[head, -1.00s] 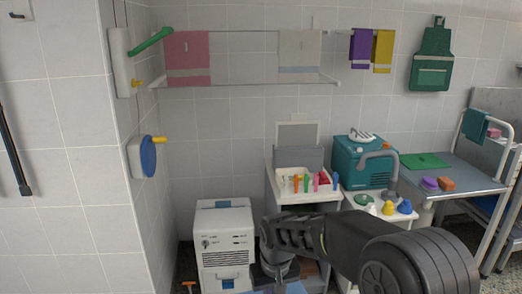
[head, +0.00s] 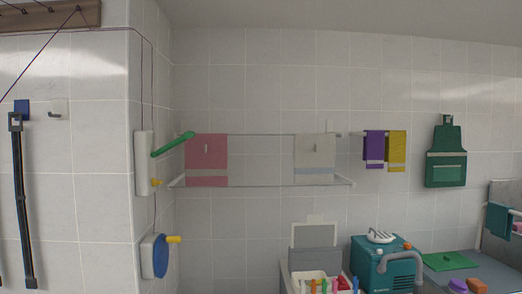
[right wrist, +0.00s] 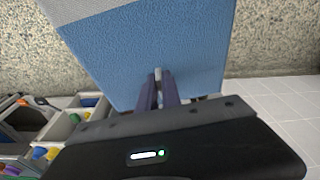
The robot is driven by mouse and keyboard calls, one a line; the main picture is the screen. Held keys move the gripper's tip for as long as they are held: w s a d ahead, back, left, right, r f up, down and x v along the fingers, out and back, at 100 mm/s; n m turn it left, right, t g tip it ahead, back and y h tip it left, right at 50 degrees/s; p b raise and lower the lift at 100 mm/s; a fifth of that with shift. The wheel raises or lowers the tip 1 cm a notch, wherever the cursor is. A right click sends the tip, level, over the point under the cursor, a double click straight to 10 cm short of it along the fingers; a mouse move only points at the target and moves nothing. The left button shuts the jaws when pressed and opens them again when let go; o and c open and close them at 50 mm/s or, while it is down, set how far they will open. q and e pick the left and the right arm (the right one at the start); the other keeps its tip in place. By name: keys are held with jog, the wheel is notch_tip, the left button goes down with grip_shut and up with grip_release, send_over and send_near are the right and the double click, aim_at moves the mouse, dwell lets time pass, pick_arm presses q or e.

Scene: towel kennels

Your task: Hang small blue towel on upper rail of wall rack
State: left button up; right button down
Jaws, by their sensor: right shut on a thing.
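The wall rack has an upper rail (head: 265,135) and a lower rail (head: 262,186). A pink towel (head: 206,160) hangs at its left and a beige towel (head: 314,158) toward its right. The stretch of rail between them is bare. In the right wrist view my right gripper (right wrist: 158,75) is shut on the small blue towel (right wrist: 150,45), which has a pale grey area at its upper left corner. The head view shows neither the blue towel nor my grippers.
Purple (head: 374,148) and yellow (head: 396,150) towels hang on a short rail right of the rack. A green handle (head: 172,145) juts out near the rack's left end. A green apron (head: 446,155) hangs further right. A teal machine (head: 385,262) stands below.

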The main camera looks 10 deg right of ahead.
jog(key=s+f, duration=0.4)
jog(key=f, duration=1.1)
jog(key=shift+w+r, duration=0.1)
